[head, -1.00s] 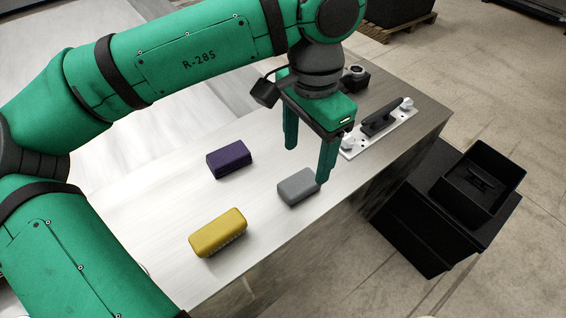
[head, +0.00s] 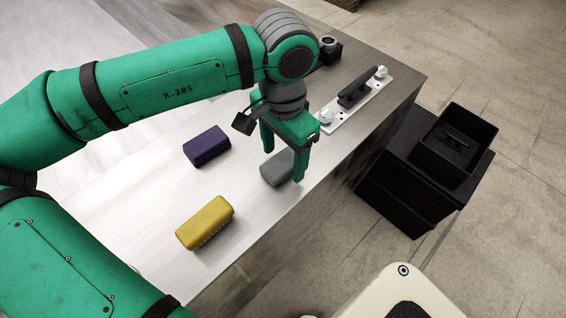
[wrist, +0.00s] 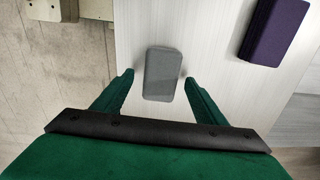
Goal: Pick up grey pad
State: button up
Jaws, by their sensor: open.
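The grey pad (head: 275,169) lies flat on the pale bench top near its front edge, partly hidden behind a finger in the head view. In the wrist view the grey pad (wrist: 163,73) sits ahead of and between my two open fingers. My gripper (head: 283,167) is open and points down over the pad, one finger on each side. The wrist view shows my gripper (wrist: 157,77) empty, with the pad not held. I cannot tell whether the fingertips reach down beside the pad.
A purple block (head: 206,146) and a yellow block (head: 205,222) lie on the bench (head: 130,200). A plate with a black handle (head: 357,92) is bolted further back. A black open bin (head: 453,143) stands on a dark box beyond the bench edge.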

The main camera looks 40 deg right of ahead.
jog(key=shift+w+a+f, duration=0.15)
jog(key=shift+a+f, duration=0.05)
jog(key=shift+f, duration=0.5)
jog(key=c, duration=1.2)
jog(key=shift+r, duration=0.15)
jog(key=shift+r, duration=0.6)
jog(key=s+a+r, duration=0.1)
jog(key=s+r, duration=0.3)
jog(key=s+a+r, duration=0.1)
jog(key=s+r, duration=0.2)
jog(key=s, duration=0.2)
jog(key=s+a+r, duration=0.1)
jog(key=s+r, duration=0.3)
jog(key=shift+s+a+r, duration=0.3)
jog(key=shift+a, duration=0.05)
